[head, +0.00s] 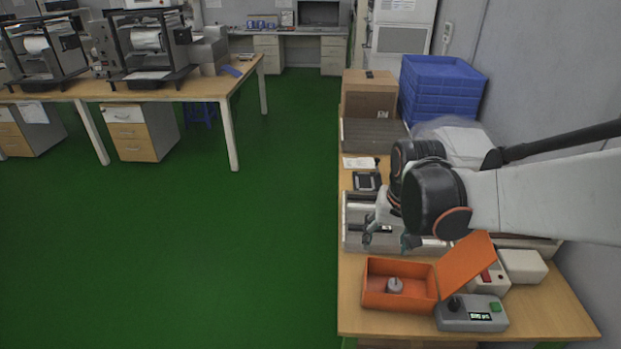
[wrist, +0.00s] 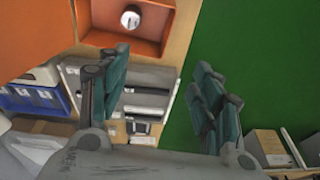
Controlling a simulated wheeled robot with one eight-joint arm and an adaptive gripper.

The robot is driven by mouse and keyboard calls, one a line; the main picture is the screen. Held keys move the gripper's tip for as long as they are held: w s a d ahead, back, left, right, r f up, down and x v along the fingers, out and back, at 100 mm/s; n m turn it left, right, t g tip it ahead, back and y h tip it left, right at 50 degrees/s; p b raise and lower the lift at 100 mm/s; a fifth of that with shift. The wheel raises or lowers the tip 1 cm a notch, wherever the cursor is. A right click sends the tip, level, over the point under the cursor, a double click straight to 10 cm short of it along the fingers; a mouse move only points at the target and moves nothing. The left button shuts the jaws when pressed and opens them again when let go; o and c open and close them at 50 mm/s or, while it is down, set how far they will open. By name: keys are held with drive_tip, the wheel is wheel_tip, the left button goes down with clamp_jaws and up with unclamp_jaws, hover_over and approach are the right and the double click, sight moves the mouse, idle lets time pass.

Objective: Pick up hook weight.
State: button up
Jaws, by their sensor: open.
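The hook weight (head: 395,285) is a small pale, round metal piece standing inside an open orange box (head: 372,297) on the right-hand table. In the wrist view the hook weight (wrist: 131,18) shows at the top as a bright round disc within the orange box (wrist: 96,37). My gripper (head: 388,243) is open and empty, above the table and behind the box in the head view. In the wrist view my gripper's (wrist: 165,95) teal fingers are spread wide, with the weight beyond them towards the top.
The box's orange lid (head: 466,263) stands open on its right. A grey control box (head: 470,314) with a black knob and green button sits beside it. A long grey metal device (head: 352,236) lies behind the box. Blue crates (head: 440,90) and a cardboard box (head: 368,97) stand at the back.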

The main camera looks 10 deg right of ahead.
sight(396, 283)
drive_tip(key=d+f+g+b, duration=0.1)
drive_tip(key=d+f, duration=0.1)
drive_tip(key=f, duration=0.3)
drive_tip(key=w+d+f+m+b, duration=0.1)
drive_tip(key=d+f, duration=0.1)
drive_tip(key=f, duration=0.4)
drive_tip(key=d+f+g+b, duration=0.1)
drive_tip(key=d+f, duration=0.1)
drive_tip(key=f, duration=0.4)
drive_tip(key=shift+w+d+f+m+g+b, duration=0.1)
drive_tip(key=shift+w+f+m+g+b, duration=0.1)
drive_tip(key=shift+m+g+b, duration=0.15)
drive_tip(key=f+b, duration=0.2)
drive_tip(key=f, duration=0.1)
drive_tip(key=f+b, duration=0.1)
drive_tip(key=f, duration=0.1)
drive_tip(key=shift+s+d+f, duration=0.15)
drive_tip(key=shift+d, duration=0.1)
clamp_jaws()
